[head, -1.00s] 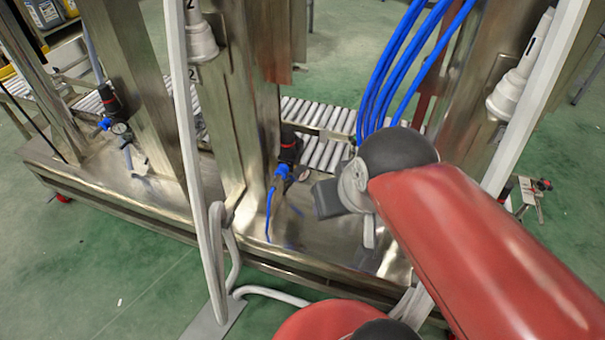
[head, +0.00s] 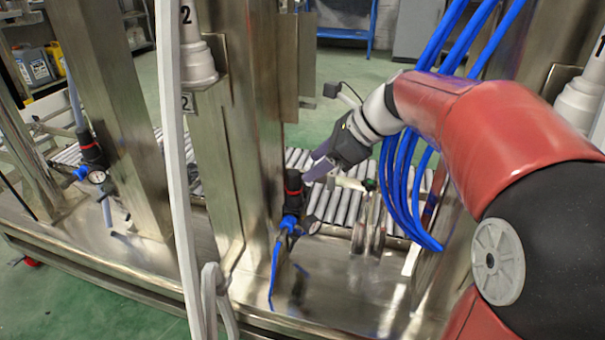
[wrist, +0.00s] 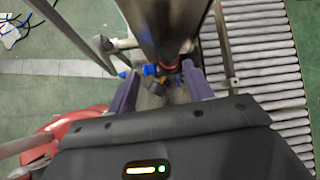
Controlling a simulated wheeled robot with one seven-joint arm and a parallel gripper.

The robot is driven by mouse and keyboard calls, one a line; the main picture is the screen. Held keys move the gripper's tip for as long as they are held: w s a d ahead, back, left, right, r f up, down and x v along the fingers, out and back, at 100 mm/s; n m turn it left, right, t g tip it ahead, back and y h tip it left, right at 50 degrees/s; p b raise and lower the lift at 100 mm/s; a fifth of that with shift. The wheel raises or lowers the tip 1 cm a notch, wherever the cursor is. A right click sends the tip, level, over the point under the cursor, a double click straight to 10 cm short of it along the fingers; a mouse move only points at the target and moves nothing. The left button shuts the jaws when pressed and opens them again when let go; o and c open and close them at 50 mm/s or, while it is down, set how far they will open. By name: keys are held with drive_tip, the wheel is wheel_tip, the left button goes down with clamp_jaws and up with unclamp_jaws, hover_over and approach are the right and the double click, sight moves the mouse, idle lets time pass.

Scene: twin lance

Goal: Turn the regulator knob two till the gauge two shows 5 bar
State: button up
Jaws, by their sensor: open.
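A black regulator knob with a red ring (head: 293,183) stands upright on a blue fitting at the middle post. A small gauge (head: 314,226) sits beside that fitting; its reading is too small to make out. My gripper (head: 318,170) is open, with its purple fingers close to the right of this knob. In the wrist view my gripper (wrist: 163,82) has its fingers spread, with the knob's red ring (wrist: 168,63) just beyond and between the tips. I cannot tell whether they touch. A second regulator (head: 90,150) with its own gauge (head: 97,177) is at the left.
Blue hoses (head: 400,190) hang just right of my gripper. A roller conveyor (head: 335,205) lies behind. A pale pole (head: 172,160) stands in front.

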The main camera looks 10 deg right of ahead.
sight(294, 173)
drive_tip(key=shift+m+y, duration=0.3)
drive_tip(key=shift+m, duration=0.4)
drive_tip(key=x, duration=0.2)
drive_tip(key=w+b+x, duration=0.1)
drive_tip(key=x, duration=0.5)
drive_tip(key=shift+w+d+b, duration=0.3)
drive_tip(key=shift+b, duration=0.1)
drive_tip(key=c, duration=1)
drive_tip(key=shift+r, duration=0.1)
drive_tip(key=shift+r+p, duration=0.1)
drive_tip(key=shift+p, duration=0.4)
